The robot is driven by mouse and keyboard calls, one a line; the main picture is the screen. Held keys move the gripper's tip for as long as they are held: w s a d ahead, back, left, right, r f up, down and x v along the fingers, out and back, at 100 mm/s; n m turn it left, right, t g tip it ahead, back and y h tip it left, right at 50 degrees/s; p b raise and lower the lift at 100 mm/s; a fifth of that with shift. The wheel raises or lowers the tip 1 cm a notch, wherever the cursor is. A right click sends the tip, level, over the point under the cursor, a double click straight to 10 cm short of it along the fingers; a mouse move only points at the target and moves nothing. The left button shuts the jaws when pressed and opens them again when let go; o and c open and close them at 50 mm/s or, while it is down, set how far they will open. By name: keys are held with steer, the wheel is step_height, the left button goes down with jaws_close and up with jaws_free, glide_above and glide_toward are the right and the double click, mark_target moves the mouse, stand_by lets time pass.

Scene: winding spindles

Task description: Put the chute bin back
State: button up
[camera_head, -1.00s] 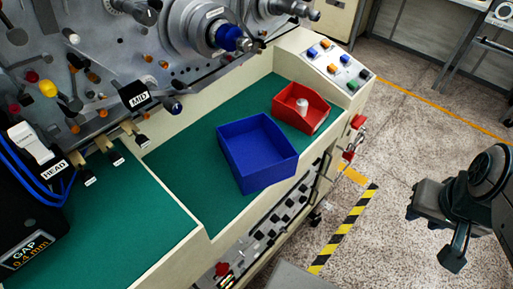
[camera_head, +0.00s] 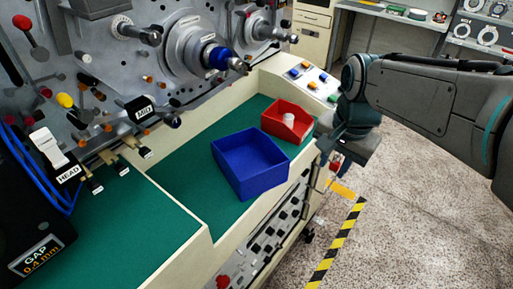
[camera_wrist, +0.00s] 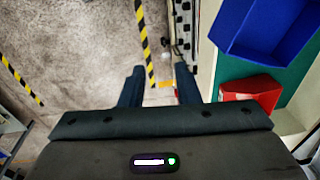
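A blue open bin (camera_head: 250,160) sits on the green bench surface, empty as far as I can see. It also shows in the wrist view (camera_wrist: 265,35). A smaller red bin (camera_head: 287,121) with a sloped front stands behind and right of it, with a white round thing (camera_head: 289,117) inside. Part of the red bin shows in the wrist view (camera_wrist: 250,90). I cannot tell which is the chute bin. My gripper (camera_wrist: 158,85) is open and empty, its fingers apart above the floor beside the bench. In the head view, it is right of the red bin, apart from both bins.
The machine panel (camera_head: 180,55) with spindles and knobs rises behind the bench. A sloped button panel (camera_head: 308,75) is at the bench's right end. Green surface (camera_head: 195,180) is clear left of the blue bin. Black-yellow tape (camera_head: 340,240) marks the floor.

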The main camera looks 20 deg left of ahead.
steer(key=w+a+m+g, duration=0.1)
steer(key=w+a+m, duration=0.25)
steer(key=a, duration=1.05)
glide_above(265, 190)
step_height(265, 190, down, 8)
steer(key=f, duration=0.1)
steer(key=shift+m+h, duration=0.35)
steer(key=shift+h, duration=0.05)
steer(key=shift+w+f, duration=0.15)
steer(key=shift+f, duration=2.7)
steer(key=shift+c, duration=0.3)
jaws_close()
